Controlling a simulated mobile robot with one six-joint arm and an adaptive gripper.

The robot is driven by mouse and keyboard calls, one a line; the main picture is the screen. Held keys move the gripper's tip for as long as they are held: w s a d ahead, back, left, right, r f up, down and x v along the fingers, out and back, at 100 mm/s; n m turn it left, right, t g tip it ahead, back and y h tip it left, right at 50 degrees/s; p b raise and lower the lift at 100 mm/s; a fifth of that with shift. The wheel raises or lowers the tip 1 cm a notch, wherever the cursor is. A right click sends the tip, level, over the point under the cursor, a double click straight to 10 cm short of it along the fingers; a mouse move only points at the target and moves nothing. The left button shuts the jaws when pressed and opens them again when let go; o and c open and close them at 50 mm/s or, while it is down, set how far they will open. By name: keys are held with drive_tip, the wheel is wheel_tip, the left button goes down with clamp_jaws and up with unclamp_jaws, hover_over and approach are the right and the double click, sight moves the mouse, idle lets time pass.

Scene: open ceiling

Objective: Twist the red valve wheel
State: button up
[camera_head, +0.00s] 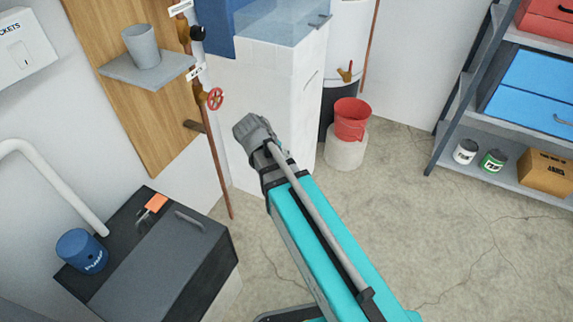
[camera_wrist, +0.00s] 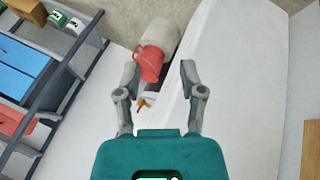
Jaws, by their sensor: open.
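The wheel does not show in the wrist view.
A white block (camera_head: 262,90) with a glass-sided top stands behind my arm. A red bucket (camera_head: 351,119) sits on a pale cylinder (camera_head: 345,150). A shelf (camera_head: 146,68) with a grey cup (camera_head: 141,46) is left of the valve. A dark cabinet (camera_head: 165,265) stands lower left.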

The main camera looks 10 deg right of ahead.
drive_tip(key=shift+s+d+f+y, duration=0.3)
drive_tip(key=shift+s+d+f, duration=0.3)
drive_tip(key=shift+f, duration=0.05)
drive_tip(key=s+d+f+n+g+y, duration=0.1)
drive_tip(key=s+d+n+g+y, duration=0.15)
drive_tip(key=s+d+y, duration=0.35)
wheel_tip(320, 180, up, 30)
drive_tip(key=s+a+p, duration=0.1)
drive_tip(key=a+p, duration=0.1)
drive_tip(key=p, duration=2.8)
drive_tip(key=shift+f+n+h, duration=0.2)
drive_tip(key=shift+n+h, duration=0.2)
drive_tip(key=shift+n, duration=0.05)
